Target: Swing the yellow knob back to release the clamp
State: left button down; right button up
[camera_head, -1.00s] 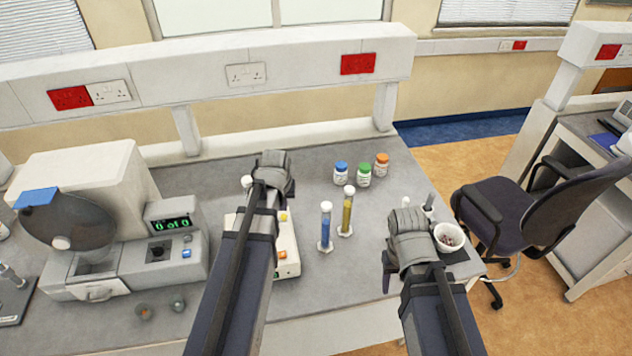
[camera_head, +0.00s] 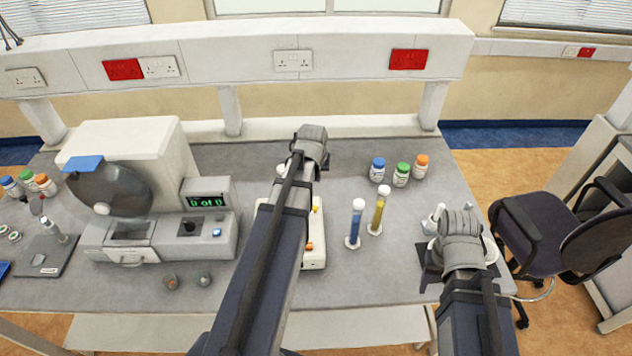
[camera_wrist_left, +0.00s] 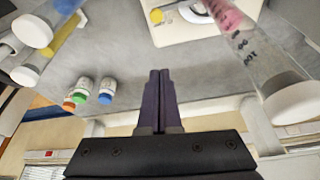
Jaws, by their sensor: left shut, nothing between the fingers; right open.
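The white device (camera_head: 315,258) stands on the bench, partly hidden behind my left arm. In the left wrist view, a yellow piece (camera_wrist_left: 156,15) sits at the edge of the white device (camera_wrist_left: 175,34). My left gripper (camera_head: 311,145) is above the bench beyond the device; its fingers (camera_wrist_left: 160,76) are shut and empty, apart from the knob. My right gripper (camera_head: 460,225) is open over the bench's right end, away from the device; its fingertips are hard to make out. The clamp is not clearly visible.
A blue tube (camera_head: 355,223) and a yellow tube (camera_head: 378,212) stand right of the device. Capped bottles (camera_head: 400,175) stand behind them. A pink tube (camera_wrist_left: 245,45) is close in the left wrist view. A large machine (camera_head: 145,180) stands left.

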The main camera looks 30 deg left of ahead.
pick_arm(q)
jog(key=b+x, duration=0.7)
jog(key=x, duration=0.2)
jog(key=shift+s+b, duration=0.1)
jog(key=shift+b, duration=0.3)
jog(key=shift+s+f+b, duration=0.2)
jog(key=shift+f+b, duration=0.1)
jog(key=s, duration=0.1)
jog(key=s+d, duration=0.1)
jog(key=s, duration=0.1)
jog(key=shift+s+d, duration=0.15)
jog(key=shift+d, duration=0.1)
jog(key=shift+f, duration=0.1)
